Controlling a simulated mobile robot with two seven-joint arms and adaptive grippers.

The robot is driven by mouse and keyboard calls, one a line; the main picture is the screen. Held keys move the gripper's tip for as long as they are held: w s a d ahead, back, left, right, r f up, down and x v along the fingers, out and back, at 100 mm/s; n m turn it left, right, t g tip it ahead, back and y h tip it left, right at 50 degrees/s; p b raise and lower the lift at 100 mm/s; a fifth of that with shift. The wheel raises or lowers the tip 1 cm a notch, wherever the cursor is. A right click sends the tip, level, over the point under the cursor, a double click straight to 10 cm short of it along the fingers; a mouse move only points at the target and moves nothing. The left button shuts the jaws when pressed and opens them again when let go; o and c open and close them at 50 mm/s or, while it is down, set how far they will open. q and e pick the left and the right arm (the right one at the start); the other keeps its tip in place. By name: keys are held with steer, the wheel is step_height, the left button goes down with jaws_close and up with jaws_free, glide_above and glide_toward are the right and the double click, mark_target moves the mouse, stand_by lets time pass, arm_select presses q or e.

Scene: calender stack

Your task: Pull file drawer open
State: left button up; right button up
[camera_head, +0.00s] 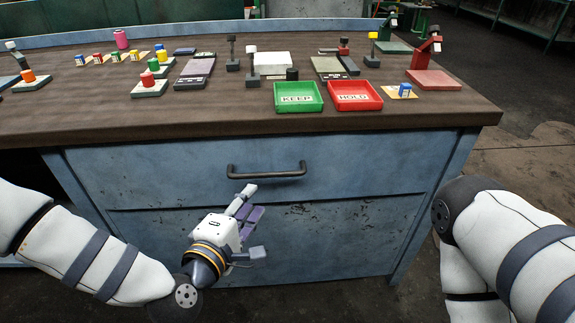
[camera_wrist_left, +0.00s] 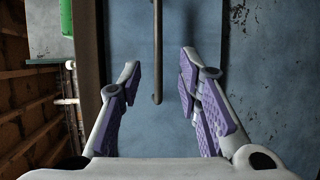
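The file drawer (camera_head: 330,175) is the blue metal front below the wooden top, and it looks shut. Its dark bar handle (camera_head: 267,172) runs across the upper middle of the front. My left gripper (camera_head: 256,221) is below the handle's left part, with its fingers apart and nothing between them. In the left wrist view, the handle (camera_wrist_left: 157,60) reaches down between the open fingers of my left gripper (camera_wrist_left: 157,80), apart from both purple pads. My right arm is at the right edge in the head view, and its gripper is out of frame.
The wooden benchtop (camera_head: 200,125) overhangs above the drawer. Near its front edge lie a green KEEP tray (camera_head: 298,110) and a red HOLD tray (camera_head: 354,107). Stamps, pads and small blocks stand behind. A lower blue panel (camera_head: 330,240) continues under the drawer.

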mark_target(268, 176)
arm_select(q)
steer(key=b+x, duration=0.1)
steer(key=x, duration=1)
steer(key=shift+w, duration=0.35)
steer(key=shift+c, duration=0.3)
jaws_close()
